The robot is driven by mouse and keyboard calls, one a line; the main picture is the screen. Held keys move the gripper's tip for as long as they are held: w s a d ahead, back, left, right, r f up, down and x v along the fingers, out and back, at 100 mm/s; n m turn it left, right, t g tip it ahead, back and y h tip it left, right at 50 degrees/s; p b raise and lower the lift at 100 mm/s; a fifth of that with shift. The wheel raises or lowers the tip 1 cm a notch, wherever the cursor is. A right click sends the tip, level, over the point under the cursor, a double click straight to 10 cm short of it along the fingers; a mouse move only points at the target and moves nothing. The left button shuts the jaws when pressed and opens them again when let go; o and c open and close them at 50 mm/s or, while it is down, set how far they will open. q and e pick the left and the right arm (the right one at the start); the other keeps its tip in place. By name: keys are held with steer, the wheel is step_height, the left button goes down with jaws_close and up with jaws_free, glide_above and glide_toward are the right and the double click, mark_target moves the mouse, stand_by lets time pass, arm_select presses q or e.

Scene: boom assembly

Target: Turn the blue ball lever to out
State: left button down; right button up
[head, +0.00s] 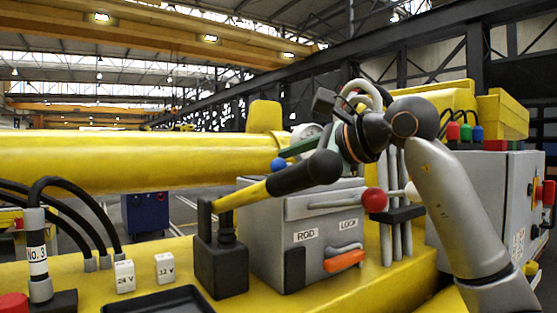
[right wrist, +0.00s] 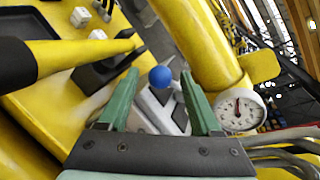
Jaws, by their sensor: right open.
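The blue ball lever (head: 278,165) shows its ball just above the rear left edge of the grey box marked ROD and LOCK (head: 283,224). My right gripper (head: 287,154) has green fingers and is close to the ball. In the right wrist view, the blue ball (right wrist: 160,77) lies between the two spread fingers of the right gripper (right wrist: 160,74), with a visible gap on each side. I cannot tell how deep the ball sits between them. In the head view, most of the lever's stem is hidden. My left gripper is not in view.
A black-gripped yellow pump handle (head: 308,172) slants across the front of the box. A red ball (head: 375,201) and a white ball (head: 412,192) stand to the right. A dial gauge (right wrist: 240,110) sits right of the fingers. The yellow boom (head: 130,160) runs behind.

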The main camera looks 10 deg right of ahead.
steer(key=shift+x, duration=1)
steer(key=shift+f, duration=0.1)
jaws_close()
steer(key=shift+f, duration=0.2)
stand_by(0.5)
